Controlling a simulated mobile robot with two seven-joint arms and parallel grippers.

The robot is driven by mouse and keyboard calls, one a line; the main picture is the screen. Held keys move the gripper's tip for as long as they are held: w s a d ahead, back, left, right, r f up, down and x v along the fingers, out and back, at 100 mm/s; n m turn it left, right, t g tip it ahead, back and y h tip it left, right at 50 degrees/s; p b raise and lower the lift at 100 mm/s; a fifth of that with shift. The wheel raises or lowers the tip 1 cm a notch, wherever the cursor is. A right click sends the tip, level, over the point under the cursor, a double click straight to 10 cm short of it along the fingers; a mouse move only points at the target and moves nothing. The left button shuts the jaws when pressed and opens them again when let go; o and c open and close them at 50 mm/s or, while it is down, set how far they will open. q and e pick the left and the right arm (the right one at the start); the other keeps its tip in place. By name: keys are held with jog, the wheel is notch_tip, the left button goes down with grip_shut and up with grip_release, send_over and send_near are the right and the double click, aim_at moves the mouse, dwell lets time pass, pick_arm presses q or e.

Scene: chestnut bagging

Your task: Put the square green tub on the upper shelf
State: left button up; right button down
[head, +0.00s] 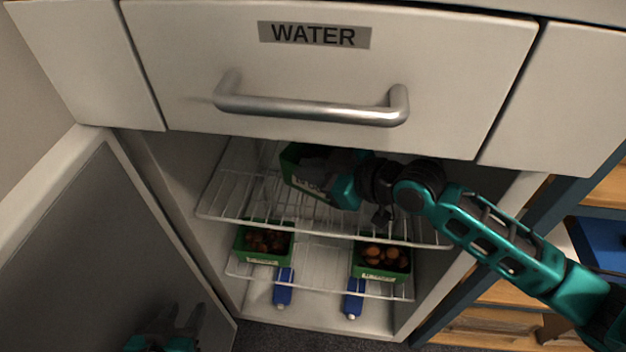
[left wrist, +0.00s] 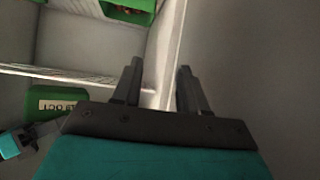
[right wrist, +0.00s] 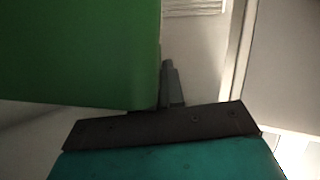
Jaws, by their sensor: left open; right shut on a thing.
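A square green tub (head: 294,170) is at the upper wire shelf (head: 225,192) inside the open cabinet. My right gripper (head: 335,180) is shut on it, reaching in from the right. The tub's green wall (right wrist: 75,50) fills the upper left of the right wrist view, and one finger shows beside it. I cannot tell whether the tub touches the shelf wires. My left gripper (head: 178,325) is open and empty, low in front of the cabinet door. Its two spread fingers (left wrist: 157,88) also show in the left wrist view.
Two green tubs of chestnuts, a left one (head: 263,258) and a right one (head: 383,275), stand on the lower wire shelf (head: 318,284). Blue objects (head: 283,288) are below it. The open door (head: 90,250) is at left; the WATER drawer (head: 320,75) overhangs the opening.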

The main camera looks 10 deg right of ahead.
jog(key=shift+w+d, duration=0.25)
jog(key=shift+w, duration=0.4)
notch_tip(320, 180, down, 3)
jog(key=shift+f+b, duration=0.2)
jog(key=shift+b, duration=0.35)
pick_arm(q)
jog(key=shift+w+d, duration=0.25)
jog(key=shift+d, duration=0.1)
pick_arm(e)
jog(key=c, duration=1.2)
grip_release()
jog(key=shift+s, duration=0.1)
jog(key=shift+c, duration=0.2)
pick_arm(q)
jog(key=shift+s+a+p, duration=0.3)
jog(key=shift+a+p, duration=0.15)
jog(key=shift+p, duration=0.35)
pick_arm(e)
jog(key=v, duration=1.2)
